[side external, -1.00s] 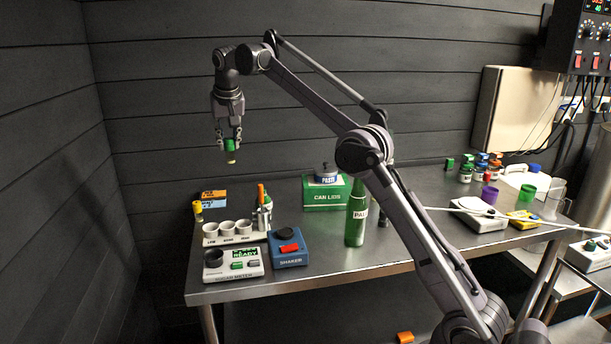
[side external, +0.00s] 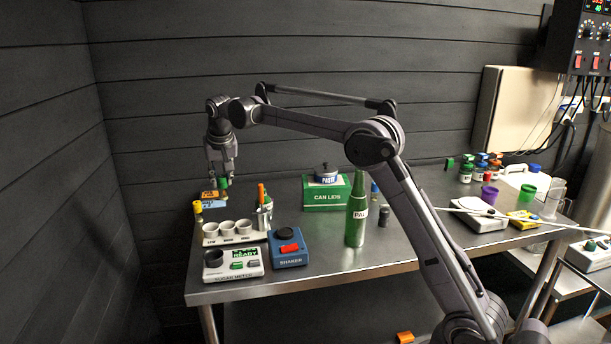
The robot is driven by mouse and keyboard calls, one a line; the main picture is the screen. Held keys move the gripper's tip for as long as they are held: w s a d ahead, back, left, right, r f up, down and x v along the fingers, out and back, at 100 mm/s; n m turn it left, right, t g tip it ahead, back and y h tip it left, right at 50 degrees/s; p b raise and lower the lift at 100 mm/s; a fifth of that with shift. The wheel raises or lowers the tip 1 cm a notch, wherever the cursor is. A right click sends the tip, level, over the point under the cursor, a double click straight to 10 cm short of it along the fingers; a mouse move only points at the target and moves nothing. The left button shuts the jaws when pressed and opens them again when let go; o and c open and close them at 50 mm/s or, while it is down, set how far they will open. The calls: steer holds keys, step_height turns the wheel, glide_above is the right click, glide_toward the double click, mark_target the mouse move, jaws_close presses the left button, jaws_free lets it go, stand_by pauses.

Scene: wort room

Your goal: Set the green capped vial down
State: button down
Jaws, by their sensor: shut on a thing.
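The green capped vial (side external: 223,183) is in my gripper (side external: 222,181), at the back left of the steel table. My gripper points down and is shut on the vial near its green cap. The vial looks upright, in front of or beside the orange and blue boxes (side external: 207,203). The lower part of the vial is small, and I cannot tell whether it touches anything.
A yellow capped vial (side external: 198,208) stands left of the boxes. A white block with several cups (side external: 229,239), a sugar meter (side external: 233,266) and a blue shaker (side external: 288,256) lie nearer. A green bottle (side external: 356,222) and a CAN LIDS box (side external: 322,197) stand to the right.

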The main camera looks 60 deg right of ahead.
step_height(320, 180, down, 11)
steer(key=shift+f, duration=0.1)
stand_by(0.5)
steer(key=shift+f, duration=0.15)
steer(key=c, duration=1.1)
jaws_free()
steer(key=v, duration=1.2)
steer(key=s+a+r+n, duration=0.2)
steer(key=s+a+r, duration=0.1)
steer(key=s, duration=0.5)
steer(key=s+a+f+n+t+y, duration=0.1)
steer(key=s+a+f, duration=0.1)
steer(key=s, duration=0.5)
steer(key=s+a+f+n+t, duration=0.1)
steer(key=s+a+f+n, duration=0.1)
steer(key=s, duration=0.6)
steer(key=s+a+f+n+t+y, duration=0.1)
steer(key=s+a+f, duration=0.2)
steer(key=s+f, duration=0.2)
steer(key=shift+s+a+n+y, duration=0.15)
steer(key=shift+s+n+y, duration=0.2)
steer(key=shift+s, duration=1.35)
